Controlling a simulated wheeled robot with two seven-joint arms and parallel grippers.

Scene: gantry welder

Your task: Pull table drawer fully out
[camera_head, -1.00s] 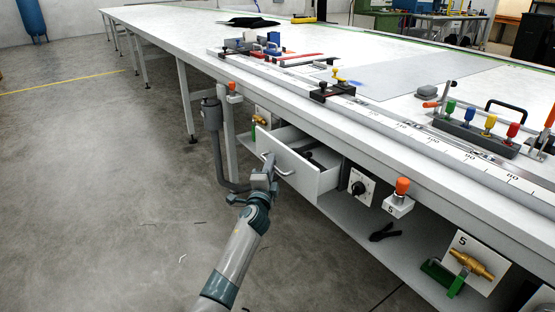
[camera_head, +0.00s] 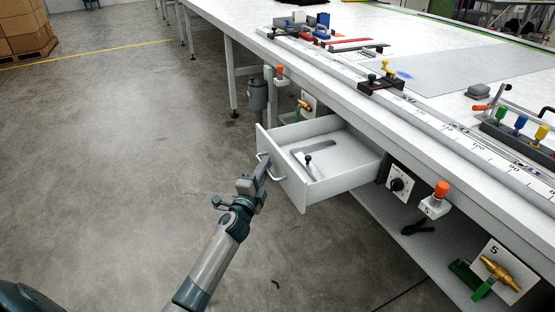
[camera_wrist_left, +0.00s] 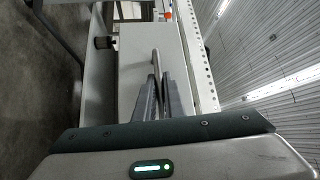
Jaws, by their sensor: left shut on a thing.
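The white table drawer (camera_head: 335,185) stands well out from under the long white table (camera_head: 400,130). Its inside shows, with a dark-knobbed clamp-like tool on a pale plate (camera_head: 308,168) in it. My left gripper (camera_head: 262,172) is at the drawer front, shut on the metal bar handle (camera_head: 275,174). In the left wrist view, the two fingers (camera_wrist_left: 163,95) close around the handle (camera_wrist_left: 156,65), in front of the drawer's front panel (camera_wrist_left: 135,62). How much of the drawer is still under the table is hidden. My right gripper is not in view.
Right of the drawer are a black rotary switch (camera_head: 398,184), an orange-topped button (camera_head: 438,195) and a brass valve (camera_head: 500,272). A grey cylinder (camera_head: 258,95) hangs to its left. The floor (camera_head: 120,180) in front is clear.

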